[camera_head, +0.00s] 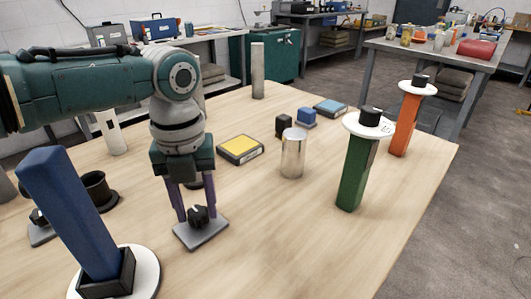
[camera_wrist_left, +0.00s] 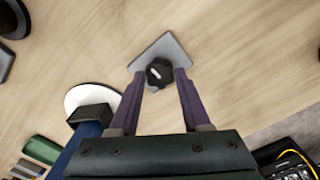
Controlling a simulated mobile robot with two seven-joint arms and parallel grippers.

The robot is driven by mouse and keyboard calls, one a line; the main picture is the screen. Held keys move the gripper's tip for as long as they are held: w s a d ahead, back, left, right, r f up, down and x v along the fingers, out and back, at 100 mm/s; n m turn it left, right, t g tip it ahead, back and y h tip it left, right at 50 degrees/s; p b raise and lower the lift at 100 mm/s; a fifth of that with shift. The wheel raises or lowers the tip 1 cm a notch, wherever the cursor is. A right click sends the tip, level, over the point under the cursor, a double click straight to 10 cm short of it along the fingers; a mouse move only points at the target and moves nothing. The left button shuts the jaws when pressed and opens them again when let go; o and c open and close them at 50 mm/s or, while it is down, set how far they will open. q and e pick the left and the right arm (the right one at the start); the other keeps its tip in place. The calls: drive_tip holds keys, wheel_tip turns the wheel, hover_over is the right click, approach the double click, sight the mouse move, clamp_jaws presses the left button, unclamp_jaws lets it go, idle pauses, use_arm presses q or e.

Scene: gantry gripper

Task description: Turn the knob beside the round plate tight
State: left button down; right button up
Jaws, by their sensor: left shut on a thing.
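A black knob (camera_head: 198,217) stands on a grey square base plate (camera_head: 204,238) on the wooden table. A white round plate (camera_head: 147,277) lies to its left and nearer in the head view, with a blue post (camera_head: 70,210) leaning in a black socket on it. My left gripper (camera_head: 196,214) points down with its purple fingers shut on the knob. The left wrist view shows the knob (camera_wrist_left: 159,71) between the fingertips (camera_wrist_left: 160,77), a pale mark on its top, and the round plate (camera_wrist_left: 88,97) to the left. My right gripper is in neither view.
Another dark knob (camera_head: 38,217) sits on a grey base at the far left, beside a black cup (camera_head: 98,189). A yellow-topped box (camera_head: 240,149), a metal cylinder (camera_head: 293,154), a green post (camera_head: 355,170) and an orange post (camera_head: 405,125) stand to the right. The front middle table is clear.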

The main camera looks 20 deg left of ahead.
sight(198, 212)
use_arm(q)
drive_tip(key=shift+c, duration=1.9)
unclamp_jaws()
wheel_tip(198, 212, up, 10)
drive_tip(key=p, duration=0.1)
drive_tip(key=shift+p, duration=0.4)
